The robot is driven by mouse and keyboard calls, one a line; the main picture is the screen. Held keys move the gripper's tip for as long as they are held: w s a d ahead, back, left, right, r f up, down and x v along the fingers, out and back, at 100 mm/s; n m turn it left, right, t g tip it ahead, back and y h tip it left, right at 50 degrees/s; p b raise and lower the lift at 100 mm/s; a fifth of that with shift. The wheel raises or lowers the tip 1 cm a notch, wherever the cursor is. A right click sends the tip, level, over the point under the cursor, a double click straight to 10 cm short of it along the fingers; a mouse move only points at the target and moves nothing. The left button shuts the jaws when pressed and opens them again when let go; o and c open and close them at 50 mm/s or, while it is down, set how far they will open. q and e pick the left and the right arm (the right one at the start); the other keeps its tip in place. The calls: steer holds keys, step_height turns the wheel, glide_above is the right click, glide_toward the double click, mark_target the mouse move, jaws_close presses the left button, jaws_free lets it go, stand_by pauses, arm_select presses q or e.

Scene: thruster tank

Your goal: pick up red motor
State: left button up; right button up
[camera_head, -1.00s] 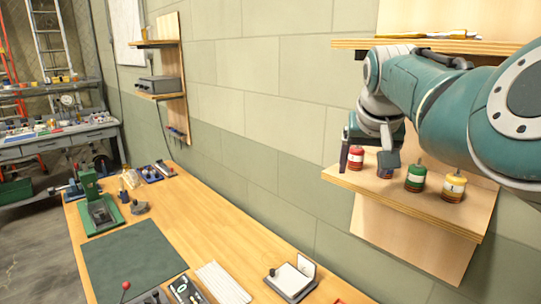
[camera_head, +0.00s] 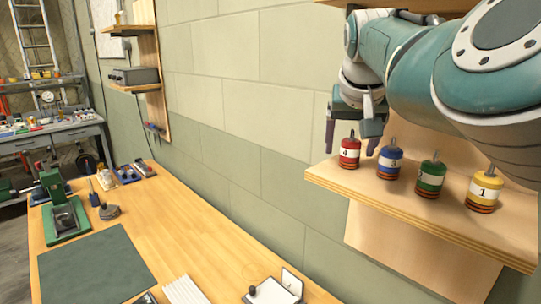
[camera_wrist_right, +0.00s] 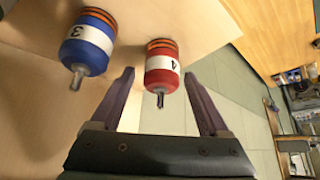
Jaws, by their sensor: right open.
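The red motor (camera_head: 349,152), with a white label marked 4, stands upright at the left end of the wooden wall shelf (camera_head: 400,203). It also shows in the right wrist view (camera_wrist_right: 161,68), between and just beyond the fingertips. My right gripper (camera_head: 350,138) is open at the red motor, with one finger to its left and the other to its right in the head view. The right wrist view shows the open fingers (camera_wrist_right: 163,82) with the motor's shaft pointing into the gap. I see no contact. My left gripper is not in view.
A blue motor (camera_head: 390,162) marked 3 stands close to the right of the red one and shows in the wrist view (camera_wrist_right: 89,42). Green (camera_head: 431,178) and yellow (camera_head: 484,190) motors stand farther right. A workbench (camera_head: 190,225) lies below left.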

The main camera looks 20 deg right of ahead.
steer(key=shift+w+d+f, duration=0.1)
jaws_close()
stand_by(0.6)
